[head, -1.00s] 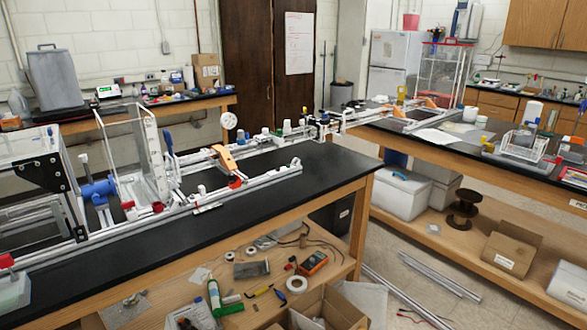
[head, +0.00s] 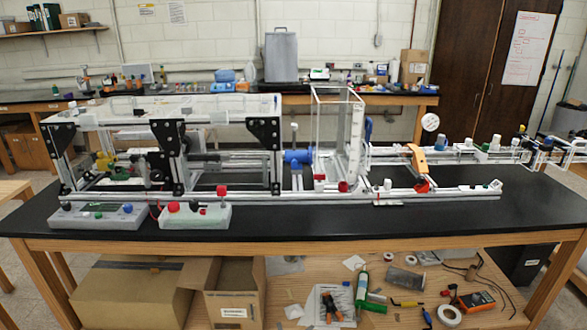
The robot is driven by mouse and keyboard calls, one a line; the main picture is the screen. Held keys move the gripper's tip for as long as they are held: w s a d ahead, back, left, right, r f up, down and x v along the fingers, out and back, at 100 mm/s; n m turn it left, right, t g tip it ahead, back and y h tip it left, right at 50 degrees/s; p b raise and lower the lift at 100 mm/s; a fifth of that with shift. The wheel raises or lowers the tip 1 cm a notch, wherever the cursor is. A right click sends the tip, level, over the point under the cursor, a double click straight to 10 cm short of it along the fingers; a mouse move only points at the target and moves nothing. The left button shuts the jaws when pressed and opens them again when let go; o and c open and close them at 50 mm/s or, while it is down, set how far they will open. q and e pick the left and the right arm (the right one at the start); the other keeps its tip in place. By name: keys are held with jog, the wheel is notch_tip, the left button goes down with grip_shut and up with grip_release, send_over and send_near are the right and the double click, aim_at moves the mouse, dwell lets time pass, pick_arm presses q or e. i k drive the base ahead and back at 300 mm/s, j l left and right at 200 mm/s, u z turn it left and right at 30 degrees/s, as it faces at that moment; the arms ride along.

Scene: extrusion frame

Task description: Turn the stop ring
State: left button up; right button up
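A long aluminium extrusion frame (head: 290,196) lies along the black-topped bench. I cannot tell for sure which part is the stop ring. A small red round part (head: 421,186) sits at the foot of an orange arm (head: 416,160) on the right half of the frame. Another red part (head: 343,186) sits by the foot of a clear upright box (head: 338,130). A blue cylinder (head: 298,157) is mounted left of that box. Neither of my grippers is in view.
The black bench top (head: 400,218) is clear in front of the frame's right half. Cardboard boxes (head: 145,290) and tools fill the shelf below.

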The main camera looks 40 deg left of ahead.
aim_at(177, 207)
jog(key=u, duration=2)
jog(key=i, duration=0.05)
